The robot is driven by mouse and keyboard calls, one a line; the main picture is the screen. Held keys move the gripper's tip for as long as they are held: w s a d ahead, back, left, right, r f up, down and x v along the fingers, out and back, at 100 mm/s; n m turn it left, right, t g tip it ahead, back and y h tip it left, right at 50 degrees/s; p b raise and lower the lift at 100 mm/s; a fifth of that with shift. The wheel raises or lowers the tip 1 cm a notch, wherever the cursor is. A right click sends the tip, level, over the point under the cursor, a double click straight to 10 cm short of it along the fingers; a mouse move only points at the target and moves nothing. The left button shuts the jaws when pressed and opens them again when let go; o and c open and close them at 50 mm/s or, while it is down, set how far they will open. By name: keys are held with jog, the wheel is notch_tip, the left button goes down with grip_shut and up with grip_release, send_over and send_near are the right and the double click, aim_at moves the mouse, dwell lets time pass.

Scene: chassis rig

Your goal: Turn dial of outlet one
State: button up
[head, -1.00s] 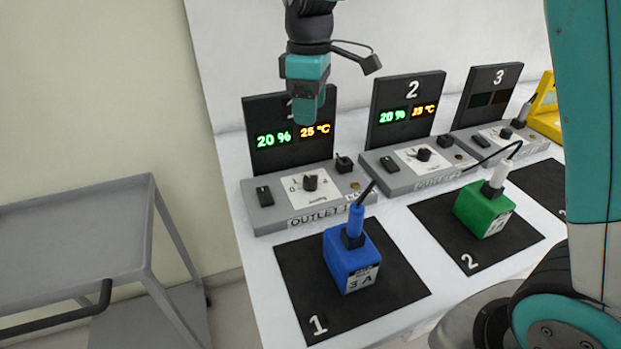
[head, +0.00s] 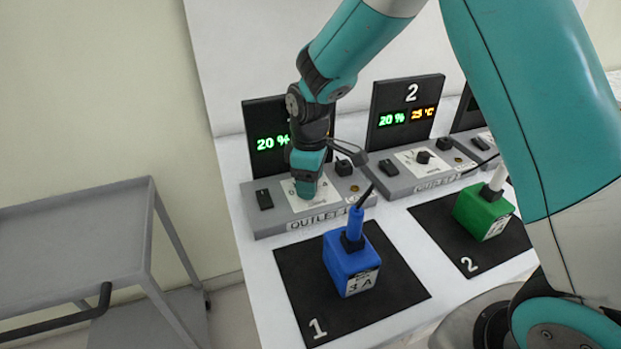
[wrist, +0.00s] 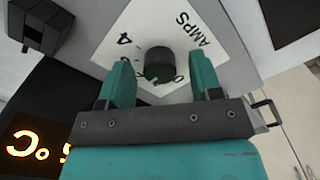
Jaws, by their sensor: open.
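Outlet one (head: 262,222) is a grey box with a black display panel behind it, showing a green 20 %. Its black dial (wrist: 159,64) sits on a white plate (wrist: 222,38) marked AMPS in the wrist view. In the head view my gripper hides the dial. My gripper (head: 305,192) points down over the plate. In the wrist view my gripper (wrist: 163,82) is open, with one teal finger on each side of the dial and gaps between. I cannot tell how deep the fingertips reach along the dial.
A black rocker switch (head: 265,199) is left of the dial and a black socket (head: 344,167) right of it. A blue block (head: 352,268) with a plugged cable stands in front on mat 1 (head: 308,291). Outlet two (head: 420,172) and a green block (head: 483,214) are to the right.

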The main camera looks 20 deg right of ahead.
jog(key=c, duration=0.9)
jog(key=shift+c, duration=0.2)
jog(key=m+p, duration=0.1)
jog(key=m, duration=0.2)
jog(key=shift+r+m, duration=0.1)
jog(key=shift+m, duration=0.2)
jog(key=shift+m+p, duration=0.65)
jog(key=shift+m, duration=1.35)
jog(key=shift+w, duration=0.1)
jog(key=o, duration=0.9)
